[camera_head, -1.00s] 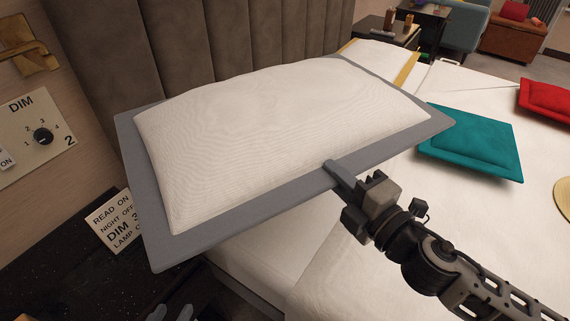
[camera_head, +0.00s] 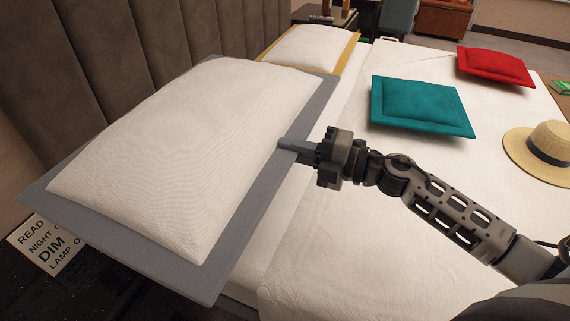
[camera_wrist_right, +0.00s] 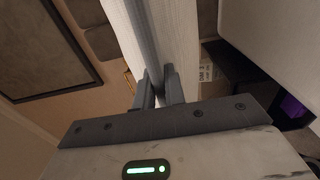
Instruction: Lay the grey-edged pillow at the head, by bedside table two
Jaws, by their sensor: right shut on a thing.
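The grey-edged pillow (camera_head: 180,140) is white with a flat grey border and fills the left of the head view. My right gripper (camera_head: 290,146) is shut on its grey border at the right-hand side. The right wrist view shows the gripper's two fingers (camera_wrist_right: 158,90) pinching the pillow (camera_wrist_right: 155,40). The pillow is over the near head end of the bed (camera_head: 340,230), close to the headboard, and overhangs a dark surface at lower left. Whether its underside touches the bed is hidden. My left gripper is not in view.
A yellow-edged pillow (camera_head: 310,46) lies at the far head end. A teal cushion (camera_head: 420,105), a red cushion (camera_head: 495,66) and a straw hat (camera_head: 543,148) lie on the bed. The padded headboard (camera_head: 140,50) rises behind. A lettered card (camera_head: 45,243) shows at lower left.

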